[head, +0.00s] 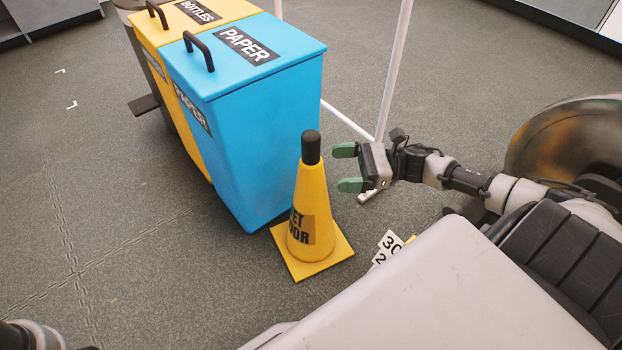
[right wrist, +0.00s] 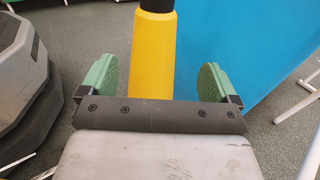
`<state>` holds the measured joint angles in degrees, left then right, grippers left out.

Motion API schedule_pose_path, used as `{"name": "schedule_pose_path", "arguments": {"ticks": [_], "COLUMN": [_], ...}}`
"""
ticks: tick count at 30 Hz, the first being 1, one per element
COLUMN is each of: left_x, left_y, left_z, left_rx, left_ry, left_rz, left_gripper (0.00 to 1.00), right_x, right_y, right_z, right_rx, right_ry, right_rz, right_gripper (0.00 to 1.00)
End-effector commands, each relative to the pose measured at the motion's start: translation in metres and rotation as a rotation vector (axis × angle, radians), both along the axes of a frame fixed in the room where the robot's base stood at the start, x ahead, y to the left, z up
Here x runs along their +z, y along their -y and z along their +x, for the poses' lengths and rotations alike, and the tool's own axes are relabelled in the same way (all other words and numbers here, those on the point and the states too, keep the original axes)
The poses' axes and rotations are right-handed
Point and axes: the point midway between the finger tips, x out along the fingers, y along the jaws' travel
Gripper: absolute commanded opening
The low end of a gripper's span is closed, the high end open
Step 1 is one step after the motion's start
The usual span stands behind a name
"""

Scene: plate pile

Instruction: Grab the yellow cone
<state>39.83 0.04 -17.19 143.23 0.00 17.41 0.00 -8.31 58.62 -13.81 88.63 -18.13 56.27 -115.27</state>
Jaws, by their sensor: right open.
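The yellow cone (head: 310,205) stands upright on its square yellow base in the head view. It has a black top and dark lettering on its front. My right gripper (head: 346,168) is open and empty, just right of the cone's upper part, with its green fingers pointing toward it. In the right wrist view the cone (right wrist: 152,55) rises between the two open green fingers (right wrist: 158,80), ahead of them. I see no contact. Its lower part is hidden there behind the gripper body. My left gripper is not in view.
A blue paper bin (head: 245,120) stands close behind and left of the cone. A yellow bottles bin (head: 150,30) adjoins it. A white pole frame (head: 392,70) rises behind my right gripper. A number sign (head: 388,247) lies right of the cone. The floor at left is clear.

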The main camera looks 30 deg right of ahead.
Motion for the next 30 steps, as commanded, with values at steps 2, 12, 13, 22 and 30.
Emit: {"name": "schedule_pose_path", "arguments": {"ticks": [2, 12, 13, 22, 30], "left_x": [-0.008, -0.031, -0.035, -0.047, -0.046], "left_y": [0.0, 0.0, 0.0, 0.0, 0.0], "left_z": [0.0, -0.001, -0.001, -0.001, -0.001], "left_rx": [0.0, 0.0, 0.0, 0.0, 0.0], "left_ry": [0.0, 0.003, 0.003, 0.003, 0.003], "left_rz": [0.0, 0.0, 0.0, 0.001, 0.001], "left_gripper": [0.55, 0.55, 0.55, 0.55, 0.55], "right_x": [-0.002, -0.003, -0.003, 0.003, 0.003], "right_y": [-0.01, -0.041, -0.045, -0.068, -0.068], "right_z": [0.006, 0.017, 0.018, 0.03, 0.03], "right_rx": [0.002, 0.003, 0.004, 0.0, -0.001], "right_ry": [0.003, 0.002, 0.002, 0.001, -0.001], "right_rz": [0.001, 0.0, 0.0, -0.001, -0.001], "right_gripper": [0.91, 0.91, 0.91, 0.91, 0.8]}}
